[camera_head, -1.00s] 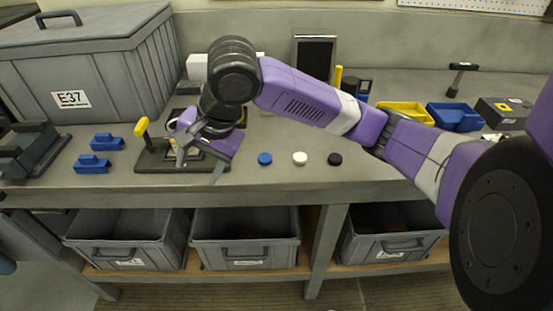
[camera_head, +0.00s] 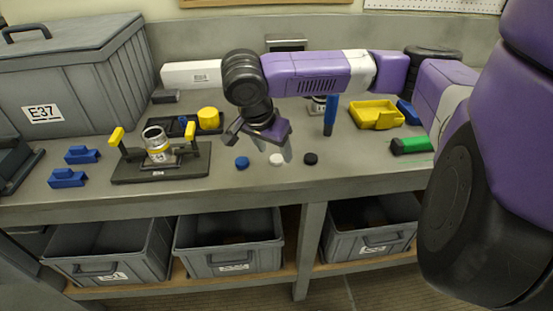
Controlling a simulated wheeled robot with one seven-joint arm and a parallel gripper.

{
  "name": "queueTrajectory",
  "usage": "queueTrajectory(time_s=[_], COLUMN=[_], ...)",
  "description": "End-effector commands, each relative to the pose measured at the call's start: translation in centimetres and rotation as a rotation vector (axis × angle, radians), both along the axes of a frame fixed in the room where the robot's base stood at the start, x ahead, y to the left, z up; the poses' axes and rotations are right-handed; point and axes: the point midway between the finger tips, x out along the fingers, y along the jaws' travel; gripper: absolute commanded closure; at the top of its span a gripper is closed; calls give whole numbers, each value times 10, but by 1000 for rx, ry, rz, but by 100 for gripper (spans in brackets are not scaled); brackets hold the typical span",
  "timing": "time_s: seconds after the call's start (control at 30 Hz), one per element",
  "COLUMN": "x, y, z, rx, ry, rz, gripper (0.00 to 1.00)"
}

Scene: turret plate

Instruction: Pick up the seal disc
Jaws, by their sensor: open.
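Three small discs lie in a row near the front edge of the bench: a blue disc (camera_head: 242,163), a white disc (camera_head: 276,159) and a black disc (camera_head: 311,158). Which one is the seal disc cannot be told from their looks. My gripper (camera_head: 274,151) points down with its fingers apart, over or just behind the white disc. Nothing shows between the fingers. Its height above the bench is hard to judge, and one finger partly overlaps the area beside the white disc.
A fixture (camera_head: 128,178) with yellow-handled clamps and a metal cylinder (camera_head: 158,145) stands left. Blue blocks (camera_head: 67,178) lie further left, near a large grey bin (camera_head: 85,75). A blue upright cylinder (camera_head: 330,115), a yellow tray (camera_head: 388,113) and a green-black object (camera_head: 410,146) are right.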

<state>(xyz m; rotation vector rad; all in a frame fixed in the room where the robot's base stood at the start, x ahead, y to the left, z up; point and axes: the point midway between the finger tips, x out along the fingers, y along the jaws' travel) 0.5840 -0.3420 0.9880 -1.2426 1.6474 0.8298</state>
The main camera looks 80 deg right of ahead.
Motion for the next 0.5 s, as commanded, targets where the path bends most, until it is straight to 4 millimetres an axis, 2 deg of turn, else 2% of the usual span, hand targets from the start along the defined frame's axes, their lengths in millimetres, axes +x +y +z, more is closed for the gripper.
queueTrajectory(time_s=[0.2, 0.43, 0.47, 0.5], x=[-3, -2, -2, -2], y=[-9, -9, -9, -9], z=[-21, -22, -22, -22], rx=[0, 1, 1, 1], ry=[0, -1, -2, -2], rz=[0, 1, 2, 2], gripper=[41, 41, 43, 51])
